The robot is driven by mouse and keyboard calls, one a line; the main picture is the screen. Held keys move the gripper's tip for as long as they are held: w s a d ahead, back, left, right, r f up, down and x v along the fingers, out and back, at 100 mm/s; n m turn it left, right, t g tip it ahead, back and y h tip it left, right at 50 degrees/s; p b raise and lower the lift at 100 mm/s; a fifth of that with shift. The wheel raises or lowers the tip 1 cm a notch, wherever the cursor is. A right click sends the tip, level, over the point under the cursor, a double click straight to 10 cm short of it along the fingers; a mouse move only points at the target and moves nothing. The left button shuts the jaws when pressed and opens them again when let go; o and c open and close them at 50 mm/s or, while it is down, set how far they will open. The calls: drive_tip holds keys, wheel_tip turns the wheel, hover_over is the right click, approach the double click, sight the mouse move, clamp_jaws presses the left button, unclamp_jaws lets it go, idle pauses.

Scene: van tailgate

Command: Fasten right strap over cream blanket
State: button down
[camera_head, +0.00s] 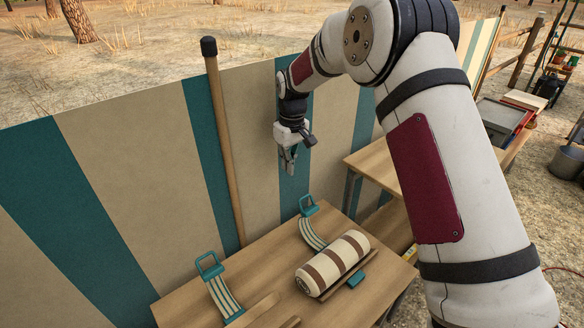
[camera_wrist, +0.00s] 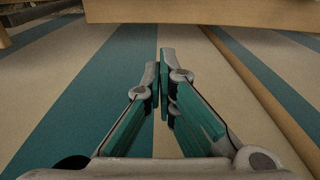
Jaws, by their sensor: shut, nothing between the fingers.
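The rolled cream blanket (camera_head: 333,262) with brown bands lies on the wooden table in the head view. The right strap (camera_head: 313,234), striped teal and cream, runs from a teal buckle loop (camera_head: 308,205) at the table's back edge toward the blanket; where it goes past the blanket is hidden. A teal block-like piece (camera_head: 356,280) sits at the blanket's front side, beside a wooden rail. My gripper (camera_head: 289,167) is shut and empty, above and behind the table, apart from the strap and blanket. The wrist view shows its closed fingers (camera_wrist: 163,85) against the striped cloth.
The left strap (camera_head: 224,298) with its raised teal loop (camera_head: 209,265) lies on the table's left part. A striped windbreak (camera_head: 120,180) with a wooden pole (camera_head: 225,150) stands behind the table. A second wooden table (camera_head: 375,168) stands to the right, partly behind my arm.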

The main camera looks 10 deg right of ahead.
wheel_tip(320, 180, down, 6)
drive_tip(key=s+d, duration=0.2)
drive_tip(key=s, duration=0.1)
drive_tip(key=shift+f+b, duration=0.25)
drive_tip(key=shift+b, duration=0.2)
